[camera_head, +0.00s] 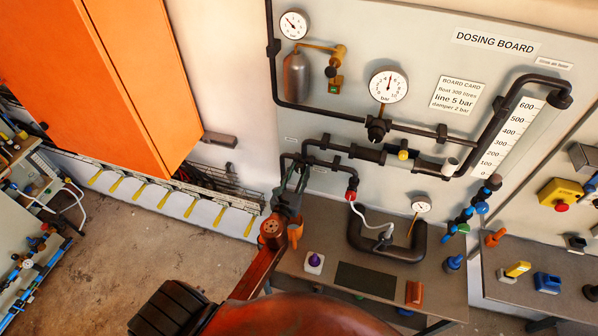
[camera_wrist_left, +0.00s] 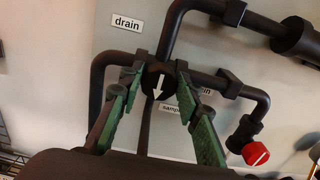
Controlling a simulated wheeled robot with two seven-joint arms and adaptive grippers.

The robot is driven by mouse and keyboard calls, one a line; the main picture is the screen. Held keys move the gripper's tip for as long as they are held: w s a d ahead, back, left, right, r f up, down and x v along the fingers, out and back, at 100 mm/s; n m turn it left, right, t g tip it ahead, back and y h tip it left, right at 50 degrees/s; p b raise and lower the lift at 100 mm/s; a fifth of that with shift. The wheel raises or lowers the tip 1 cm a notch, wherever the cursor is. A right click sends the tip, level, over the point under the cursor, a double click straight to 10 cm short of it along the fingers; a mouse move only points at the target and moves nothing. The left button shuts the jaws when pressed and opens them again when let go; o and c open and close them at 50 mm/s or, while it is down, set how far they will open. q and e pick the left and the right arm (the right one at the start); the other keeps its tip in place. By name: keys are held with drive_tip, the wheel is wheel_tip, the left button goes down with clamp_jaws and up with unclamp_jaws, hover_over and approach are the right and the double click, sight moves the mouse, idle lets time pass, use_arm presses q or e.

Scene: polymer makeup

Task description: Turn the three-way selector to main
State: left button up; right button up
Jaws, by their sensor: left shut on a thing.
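The three-way selector (camera_wrist_left: 158,84) is a dark round knob with a white arrow, on black pipes of the board. In the left wrist view its arrow points down, tilted slightly left. A "drain" label (camera_wrist_left: 127,23) is up and left of it. A "sample" label (camera_wrist_left: 172,108) is below right, partly covered by a finger. Another label (camera_wrist_left: 205,91), ending in "in", is to the right, mostly hidden. My left gripper (camera_wrist_left: 160,70) is shut on the selector, its green-padded fingers on either side. It also shows in the head view (camera_head: 294,179). My right gripper is not in view.
The dosing board (camera_head: 430,70) carries gauges, pipes and a metal cylinder (camera_head: 296,78). An orange cabinet (camera_head: 100,80) stands left.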

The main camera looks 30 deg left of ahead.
use_arm(q)
drive_tip(key=shift+c, duration=0.4)
drive_tip(key=shift+n, duration=0.3)
drive_tip(key=n+b, duration=0.1)
drive_tip(key=n, duration=0.2)
drive_tip(key=shift+n, duration=0.4)
drive_tip(key=n+b, duration=0.1)
drive_tip(key=n, duration=0.4)
drive_tip(key=shift+a+f, duration=0.1)
drive_tip(key=n, duration=0.4)
drive_tip(key=shift+a+f+n, duration=0.1)
drive_tip(key=shift+f+n, duration=0.05)
drive_tip(key=shift+n, duration=2.05)
